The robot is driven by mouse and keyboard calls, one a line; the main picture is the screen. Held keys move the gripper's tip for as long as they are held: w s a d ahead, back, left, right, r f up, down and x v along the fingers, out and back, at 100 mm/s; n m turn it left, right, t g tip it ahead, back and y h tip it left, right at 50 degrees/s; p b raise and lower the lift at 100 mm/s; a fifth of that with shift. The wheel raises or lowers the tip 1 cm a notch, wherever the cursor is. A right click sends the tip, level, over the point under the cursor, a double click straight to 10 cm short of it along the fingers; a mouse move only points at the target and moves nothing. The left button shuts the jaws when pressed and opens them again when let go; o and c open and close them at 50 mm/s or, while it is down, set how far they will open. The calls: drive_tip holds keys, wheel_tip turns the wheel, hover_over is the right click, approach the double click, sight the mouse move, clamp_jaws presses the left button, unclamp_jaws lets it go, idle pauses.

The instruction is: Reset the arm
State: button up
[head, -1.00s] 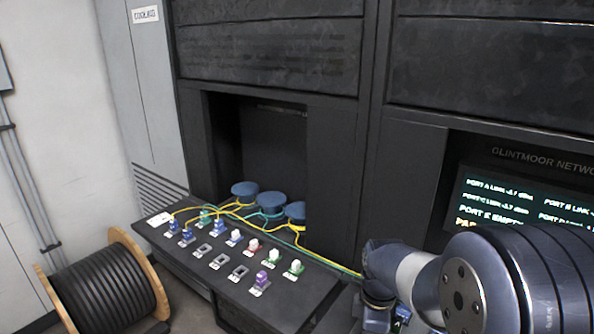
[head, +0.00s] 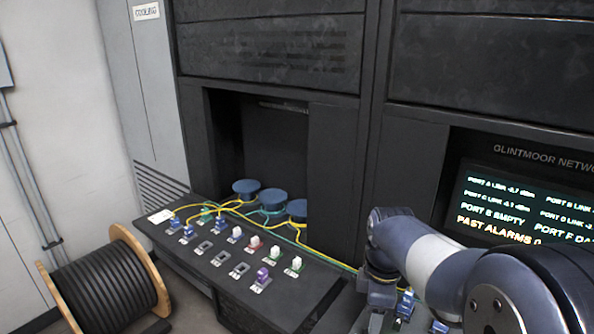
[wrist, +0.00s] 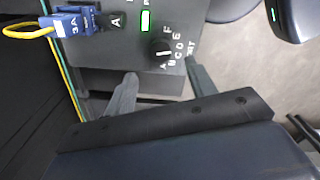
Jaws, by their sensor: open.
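My gripper shows in the wrist view (wrist: 160,88), its two grey fingers spread apart with nothing between them. Beyond the fingers is a grey box (wrist: 98,52) with a black rotary knob (wrist: 160,48) marked with letters and a small lit green indicator (wrist: 145,21). A blue connector (wrist: 75,22) with a yellow cable sits at the box's upper left. In the head view my arm reaches in from the right, and its wrist end hangs down at the lower right; the fingertips cannot be made out there.
A black panel (head: 190,262) carries several coloured connectors and empty sockets, with yellow and green cables. Blue round spools (head: 272,199) stand behind it. A cable drum (head: 105,290) is on the floor at left. A lit screen (head: 490,212) lists port states at right.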

wheel_tip(320, 180, down, 7)
drive_tip(key=shift+s+f, duration=0.1)
drive_tip(key=shift+r+m, duration=0.25)
drive_tip(key=shift+m, duration=0.15)
drive_tip(key=m, duration=0.7)
drive_tip(key=shift+m, duration=0.4)
drive_tip(key=m, duration=0.4)
drive_tip(key=shift+m, duration=0.4)
drive_tip(key=m, duration=0.4)
drive_tip(key=shift+r+m, duration=0.3)
drive_tip(key=shift+r, duration=0.65)
